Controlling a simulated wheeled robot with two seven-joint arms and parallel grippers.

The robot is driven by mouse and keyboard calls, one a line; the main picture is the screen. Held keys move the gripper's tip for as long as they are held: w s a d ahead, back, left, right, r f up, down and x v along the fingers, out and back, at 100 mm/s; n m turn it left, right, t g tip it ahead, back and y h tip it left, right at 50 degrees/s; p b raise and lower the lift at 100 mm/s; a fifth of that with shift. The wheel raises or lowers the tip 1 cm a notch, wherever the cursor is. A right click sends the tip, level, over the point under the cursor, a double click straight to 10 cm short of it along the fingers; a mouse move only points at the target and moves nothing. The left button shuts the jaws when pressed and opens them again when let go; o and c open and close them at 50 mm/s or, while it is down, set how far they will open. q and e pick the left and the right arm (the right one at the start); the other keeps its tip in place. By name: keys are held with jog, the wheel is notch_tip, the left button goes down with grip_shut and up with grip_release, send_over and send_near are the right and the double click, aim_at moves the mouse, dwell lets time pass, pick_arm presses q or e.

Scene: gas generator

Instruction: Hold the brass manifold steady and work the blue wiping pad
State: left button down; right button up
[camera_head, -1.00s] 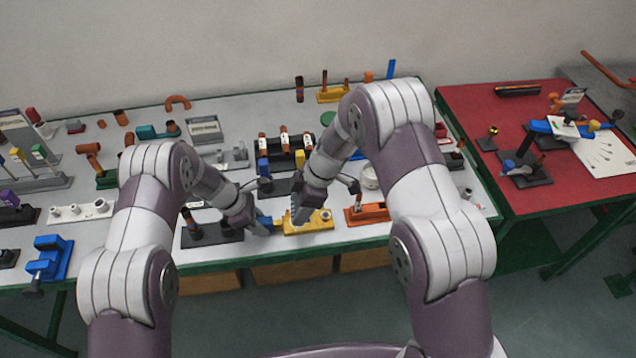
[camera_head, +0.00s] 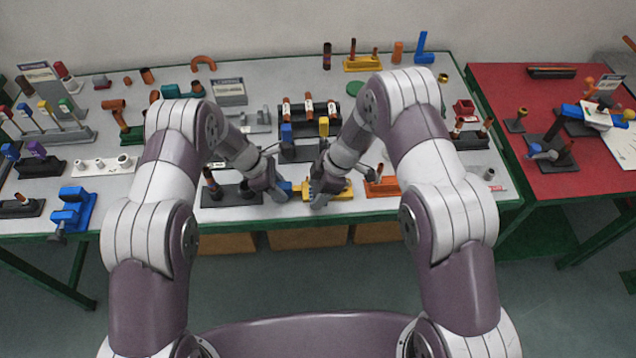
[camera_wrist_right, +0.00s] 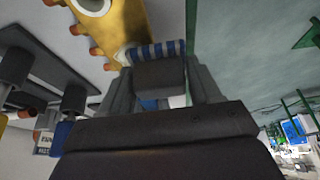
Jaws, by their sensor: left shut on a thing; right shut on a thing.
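The brass manifold (camera_head: 340,191) is a yellow body lying near the front edge of the grey table. Its yellow body with orange ports (camera_wrist_right: 124,20) also shows in the right wrist view. My left gripper (camera_head: 281,191) is shut at the manifold's left end; the arm partly hides the grip. A small blue patch shows beside its tips. My right gripper (camera_head: 316,198) is at the manifold's front, left of its middle. In the right wrist view, its fingers are shut on the blue wiping pad (camera_wrist_right: 153,50), a blue-and-white striped piece on a dark block. The pad is against or very close to the manifold's end.
A dark stand (camera_head: 236,195) is left of my left gripper, and an orange block (camera_head: 383,186) is right of the manifold. A dark rack with labelled cylinders (camera_head: 309,108) stands behind. A blue fixture (camera_head: 73,209) is at the front left. A red table (camera_head: 545,100) adjoins on the right.

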jog(key=shift+w+f, duration=0.35)
jog(key=shift+w, duration=0.35)
jog(key=shift+w+f, duration=0.3)
jog(key=shift+w, duration=0.35)
jog(key=shift+c, duration=0.4)
jog(key=shift+w+r, duration=0.2)
jog(key=shift+w, duration=0.6)
jog(key=shift+w+f, duration=0.15)
jog(key=shift+w, duration=0.95)
jog(key=shift+s, duration=0.3)
jog(key=shift+s+f, duration=0.1)
jog(key=shift+s, duration=0.75)
jog(key=shift+s+r, duration=0.2)
jog(key=shift+s, duration=0.95)
jog(key=shift+s+f, duration=0.1)
jog(key=shift+s, duration=0.6)
jog(key=r, duration=0.3)
jog(key=shift+s+r, duration=0.15)
jog(key=shift+s, duration=0.15)
jog(key=shift+r, duration=2.5)
jog(key=shift+f, duration=0.15)
